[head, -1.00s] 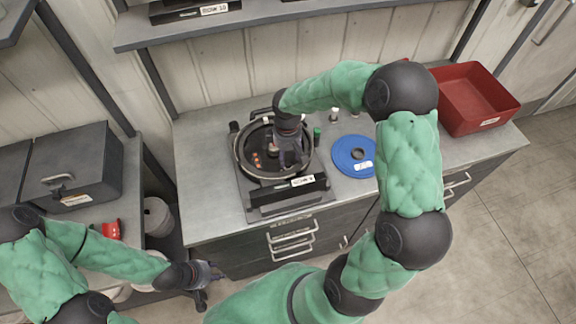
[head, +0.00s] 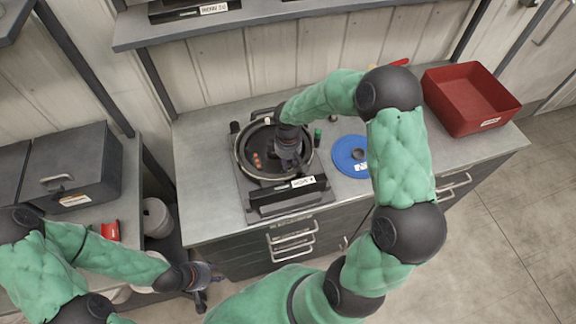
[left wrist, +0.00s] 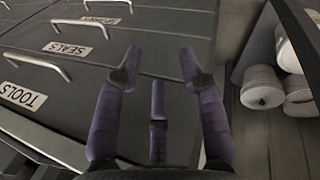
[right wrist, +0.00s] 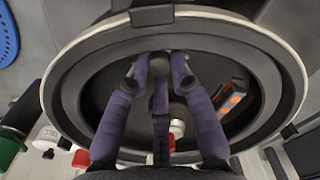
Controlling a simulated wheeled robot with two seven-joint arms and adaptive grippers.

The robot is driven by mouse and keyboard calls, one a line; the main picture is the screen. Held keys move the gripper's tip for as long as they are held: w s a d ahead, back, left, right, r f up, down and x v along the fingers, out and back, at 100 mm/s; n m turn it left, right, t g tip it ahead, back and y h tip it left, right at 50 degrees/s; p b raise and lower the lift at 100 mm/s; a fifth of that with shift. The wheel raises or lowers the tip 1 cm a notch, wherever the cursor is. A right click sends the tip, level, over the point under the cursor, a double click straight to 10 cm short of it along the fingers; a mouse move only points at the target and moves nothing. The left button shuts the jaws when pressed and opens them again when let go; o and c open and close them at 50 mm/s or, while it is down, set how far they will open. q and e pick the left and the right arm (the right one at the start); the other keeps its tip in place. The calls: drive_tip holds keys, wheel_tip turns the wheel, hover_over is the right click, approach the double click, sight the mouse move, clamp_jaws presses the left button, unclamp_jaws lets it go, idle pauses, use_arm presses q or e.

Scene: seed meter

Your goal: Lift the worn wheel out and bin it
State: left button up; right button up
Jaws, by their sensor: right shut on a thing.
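The round seed meter (head: 237,166) stands on the counter, with a pale rim and a dark interior. My right gripper (head: 291,163) reaches down over its right part. In the right wrist view, the right gripper's fingers (right wrist: 160,66) are shut on a dark round knob inside the rim; I take it for the worn wheel's hub. The wheel's outline blends into the dark interior, so I cannot tell whether it is raised. A red bin (head: 471,99) stands at the counter's right end. My left gripper (head: 213,275) is open and empty, low in front of the drawers.
A blue disc (head: 343,153) with a dark hub lies right of the meter, partly behind my right arm. A small green-capped item (head: 317,136) stands between them. A shelf (head: 250,28) overhangs the back. A grey toolbox (head: 75,165) sits on the left bench.

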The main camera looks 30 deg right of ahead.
drive_tip(key=shift+r, duration=0.6)
wheel_tip(320, 180, up, 2)
drive_tip(key=shift+r, duration=0.1)
drive_tip(key=s+r, duration=0.2)
drive_tip(key=s+r+p, duration=0.1)
drive_tip(key=s+r, duration=0.1)
drive_tip(key=r, duration=0.1)
drive_tip(key=shift+s+a+r, duration=0.1)
drive_tip(key=shift+s+r, duration=0.15)
drive_tip(key=shift+s, duration=0.1)
clamp_jaws()
drive_tip(key=s+r, duration=0.4)
drive_tip(key=s, duration=0.5)
drive_tip(key=shift+s+a+p, duration=0.15)
drive_tip(key=shift+a+p, duration=0.1)
drive_tip(key=shift+p, duration=0.15)
drive_tip(key=shift+r, duration=0.15)
wheel_tip(320, 180, up, 7)
drive_tip(key=p, duration=0.5)
drive_tip(key=shift+p, duration=0.4)
